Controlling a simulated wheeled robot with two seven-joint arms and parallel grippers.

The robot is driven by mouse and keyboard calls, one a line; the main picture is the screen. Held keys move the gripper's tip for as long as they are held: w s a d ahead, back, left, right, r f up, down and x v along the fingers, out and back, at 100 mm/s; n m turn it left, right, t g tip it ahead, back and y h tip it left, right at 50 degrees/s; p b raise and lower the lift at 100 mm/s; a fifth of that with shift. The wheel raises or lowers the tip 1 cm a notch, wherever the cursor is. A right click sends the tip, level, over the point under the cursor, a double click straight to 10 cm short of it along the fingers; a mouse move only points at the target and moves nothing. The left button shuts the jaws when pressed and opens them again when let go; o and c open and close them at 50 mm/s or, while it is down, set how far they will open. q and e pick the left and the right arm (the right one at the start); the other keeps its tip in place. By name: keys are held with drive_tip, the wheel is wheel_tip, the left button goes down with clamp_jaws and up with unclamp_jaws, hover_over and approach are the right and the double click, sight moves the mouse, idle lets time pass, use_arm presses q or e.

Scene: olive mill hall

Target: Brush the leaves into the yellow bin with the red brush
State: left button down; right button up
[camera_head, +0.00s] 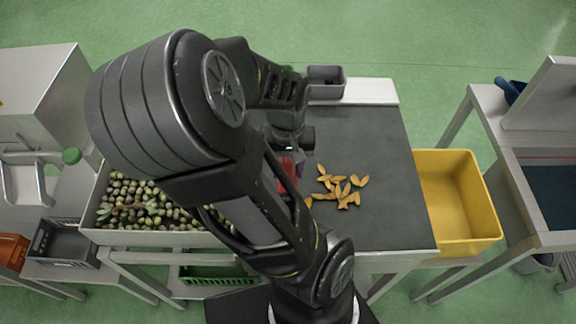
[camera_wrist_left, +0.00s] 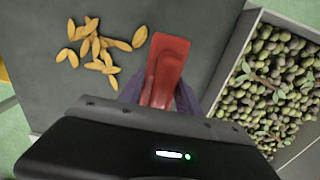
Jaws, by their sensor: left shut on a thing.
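The red brush (camera_wrist_left: 165,68) is held in my left gripper (camera_wrist_left: 160,92), between its purple fingers in the left wrist view. In the head view only a bit of the red brush (camera_head: 287,172) shows behind my arm. Several yellow-brown leaves (camera_head: 342,189) lie in a loose cluster on the dark table top (camera_head: 378,145), just right of the brush. The leaves (camera_wrist_left: 98,43) are left of the brush in the wrist view, apart from it. The yellow bin (camera_head: 458,244) stands against the table's right edge, open at the top; I see no leaves in it. My right gripper is not in view.
A metal tray full of olives (camera_head: 150,205) is at the table's left. A small grey box (camera_head: 328,84) stands at the back edge. The dark surface between leaves and bin is clear. Another bench (camera_head: 497,110) stands right of the bin.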

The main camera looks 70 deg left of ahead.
use_arm(q)
drive_tip(key=shift+f, duration=0.2)
